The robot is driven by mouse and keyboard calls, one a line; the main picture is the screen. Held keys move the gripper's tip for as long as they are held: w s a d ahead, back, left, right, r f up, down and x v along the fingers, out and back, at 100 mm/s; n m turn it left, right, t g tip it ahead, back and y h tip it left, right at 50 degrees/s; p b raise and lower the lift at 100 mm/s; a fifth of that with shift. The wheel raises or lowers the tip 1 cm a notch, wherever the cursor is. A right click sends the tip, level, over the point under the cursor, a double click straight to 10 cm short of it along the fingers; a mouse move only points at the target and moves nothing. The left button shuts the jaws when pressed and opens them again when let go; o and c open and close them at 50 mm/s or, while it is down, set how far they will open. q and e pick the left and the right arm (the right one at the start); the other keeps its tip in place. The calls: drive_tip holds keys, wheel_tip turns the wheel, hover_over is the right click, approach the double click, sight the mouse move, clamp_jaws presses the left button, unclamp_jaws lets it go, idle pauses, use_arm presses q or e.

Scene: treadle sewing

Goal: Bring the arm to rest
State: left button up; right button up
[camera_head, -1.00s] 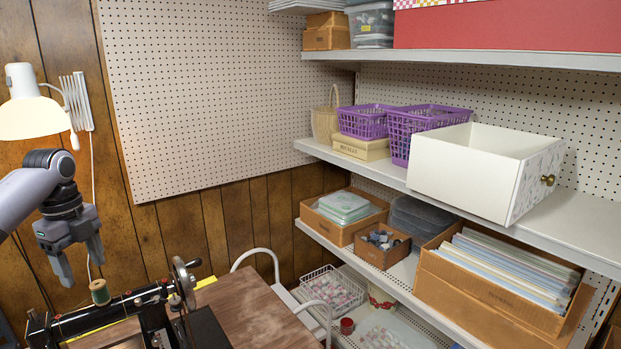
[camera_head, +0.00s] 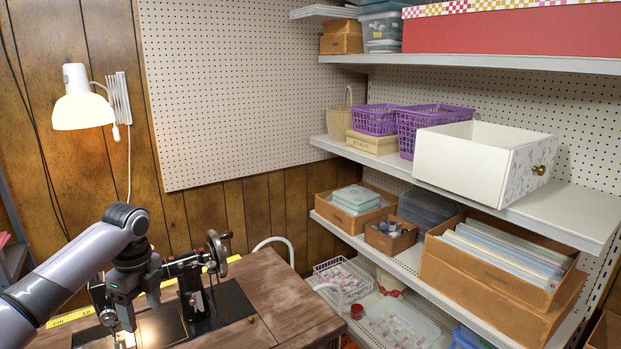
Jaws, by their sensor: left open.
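My left arm comes in from the lower left. Its gripper (camera_head: 138,306) points down over the left part of the sewing table, in front of the sewing machine. The gripper is open, and I see nothing between its fingers. The black sewing machine (camera_head: 186,262) with its handwheel (camera_head: 221,252) stands on the wooden table (camera_head: 285,290), partly hidden behind the gripper and wrist. I cannot tell whether the fingertips touch anything. My right gripper is not in view.
A lit wall lamp (camera_head: 83,105) hangs at the left. Shelves at the right hold a white drawer (camera_head: 480,165), purple baskets (camera_head: 430,125) and a box of folders (camera_head: 500,262). A yellow tape (camera_head: 70,318) lies on the table. The table's right part is mostly clear.

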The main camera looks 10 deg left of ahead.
use_arm(q)
drive_tip(key=s+d+f+n+t+h, duration=0.2)
drive_tip(key=s+d+f+n, duration=0.4)
drive_tip(key=s+d+f, duration=1.05)
drive_tip(key=s+r+n+t, duration=0.1)
drive_tip(key=s+r+n, duration=0.2)
drive_tip(key=s+n, duration=0.4)
drive_tip(key=s+r+n+t, duration=0.1)
drive_tip(key=s+r+n, duration=0.1)
drive_tip(key=s+n, duration=0.45)
drive_tip(key=w+d+f+m+t+h, duration=0.1)
drive_tip(key=w+d+f+m+t, duration=0.1)
drive_tip(key=w+f+t, duration=0.2)
drive_tip(key=shift+w+f+t, duration=0.3)
drive_tip(key=shift+f+t, duration=1.2)
drive_tip(key=shift+f, duration=1)
